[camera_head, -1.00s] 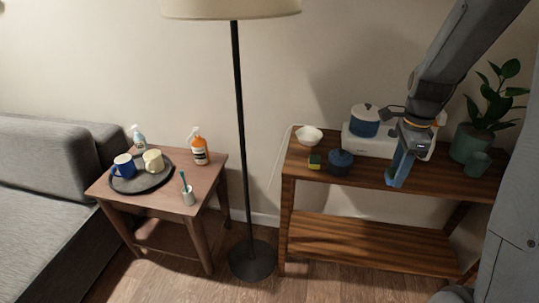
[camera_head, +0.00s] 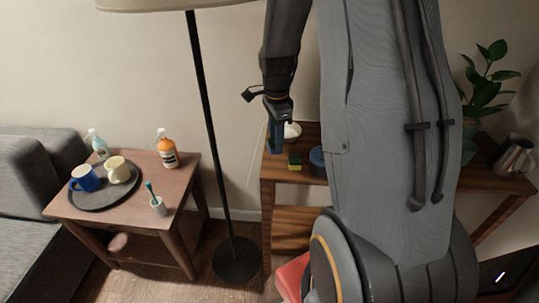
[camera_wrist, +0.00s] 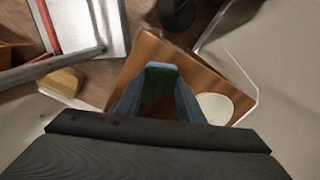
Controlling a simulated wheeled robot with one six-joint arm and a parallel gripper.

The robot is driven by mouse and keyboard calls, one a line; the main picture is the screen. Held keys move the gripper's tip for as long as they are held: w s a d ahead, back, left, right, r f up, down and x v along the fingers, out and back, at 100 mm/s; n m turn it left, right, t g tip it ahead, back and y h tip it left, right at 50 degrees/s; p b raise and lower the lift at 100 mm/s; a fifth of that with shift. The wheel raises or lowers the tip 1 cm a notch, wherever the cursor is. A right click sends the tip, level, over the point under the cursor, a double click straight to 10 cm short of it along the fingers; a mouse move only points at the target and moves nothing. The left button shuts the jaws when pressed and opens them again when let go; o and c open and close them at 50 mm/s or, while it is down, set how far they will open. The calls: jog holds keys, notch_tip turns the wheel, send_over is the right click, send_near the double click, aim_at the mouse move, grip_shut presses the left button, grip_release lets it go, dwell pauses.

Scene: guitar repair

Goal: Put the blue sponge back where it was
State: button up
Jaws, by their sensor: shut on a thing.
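My gripper (camera_head: 276,148) hangs above the left end of the wooden shelf unit, fingers pointing down. In the wrist view its two blue-grey fingers (camera_wrist: 160,92) are shut on a small block with a dark green face (camera_wrist: 162,73), which I take to be the blue sponge. Its sides are mostly hidden by the fingers, and in the head view it is hard to tell from them.
A white bowl (camera_head: 292,131) and a partly hidden blue pot (camera_head: 317,160) stand on the shelf top (camera_head: 283,174). My arm hides much of the shelf. Left are a floor lamp (camera_head: 214,130) and a side table (camera_head: 125,212) with a tray, mugs and bottles.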

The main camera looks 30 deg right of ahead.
aim_at(275, 164)
jog(key=shift+a+f, duration=0.25)
jog(key=shift+f, duration=1)
jog(key=shift+f+p, duration=0.5)
jog(key=shift+f, duration=1.35)
jog(key=o, duration=1.1)
jog(key=shift+f, duration=0.15)
notch_tip(275, 164, up, 12)
jog(key=shift+r+b, duration=0.2)
jog(key=shift+b, duration=1)
jog(key=s+a+n, duration=1.5)
jog(key=n, duration=0.5)
jog(key=shift+f+n+t, duration=0.3)
